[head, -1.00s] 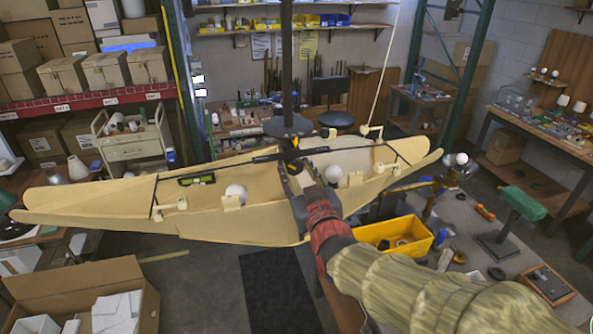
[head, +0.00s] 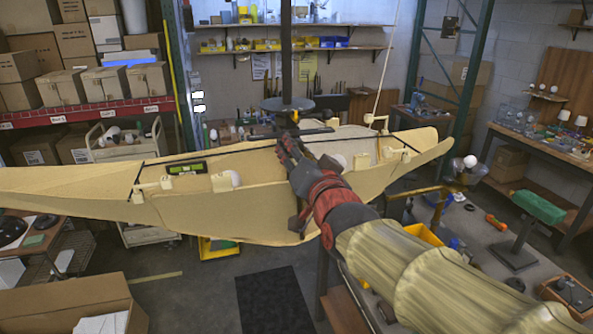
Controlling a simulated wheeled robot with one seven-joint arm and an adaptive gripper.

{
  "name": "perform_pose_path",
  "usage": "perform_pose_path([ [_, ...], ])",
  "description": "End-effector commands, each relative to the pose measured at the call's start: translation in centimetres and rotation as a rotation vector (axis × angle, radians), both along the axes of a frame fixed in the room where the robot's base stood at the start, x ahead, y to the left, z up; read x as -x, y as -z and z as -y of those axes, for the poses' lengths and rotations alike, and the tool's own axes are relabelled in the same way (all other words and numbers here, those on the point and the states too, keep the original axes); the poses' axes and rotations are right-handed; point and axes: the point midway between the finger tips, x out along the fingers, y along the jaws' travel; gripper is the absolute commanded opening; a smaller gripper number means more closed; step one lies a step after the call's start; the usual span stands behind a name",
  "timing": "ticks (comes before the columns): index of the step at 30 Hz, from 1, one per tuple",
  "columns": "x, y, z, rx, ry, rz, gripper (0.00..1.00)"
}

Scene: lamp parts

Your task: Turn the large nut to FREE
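A long cream boat-shaped lamp body (head: 230,212) hangs from a dark vertical pole (head: 287,60) with a black disc (head: 275,104) on it. My gripper (head: 286,145) is at the middle of the lamp body, just below the disc and in line with the pole. Its dark fingers point up and away from me. I cannot make out the large nut or any FREE marking; my gripper covers the area under the disc. Whether the fingers are open or shut on something does not show. White bulbs (head: 233,178) sit in the lamp body on both sides of my gripper.
A green level (head: 187,168) lies in the lamp body's left half. A bench (head: 462,225) at right holds a green-topped stand (head: 538,207) and a yellow bin (head: 424,235), partly hidden by my arm. An open carton (head: 70,300) is at lower left. A dark mat (head: 280,300) lies on the floor.

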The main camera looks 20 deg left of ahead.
Motion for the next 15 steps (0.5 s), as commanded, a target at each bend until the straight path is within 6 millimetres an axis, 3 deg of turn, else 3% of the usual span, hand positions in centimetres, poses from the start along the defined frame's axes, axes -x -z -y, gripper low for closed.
perform_pose_path([
  [15,-0.04,0.33,0.02,-0.268,0.000,-0.166,0.10],
])
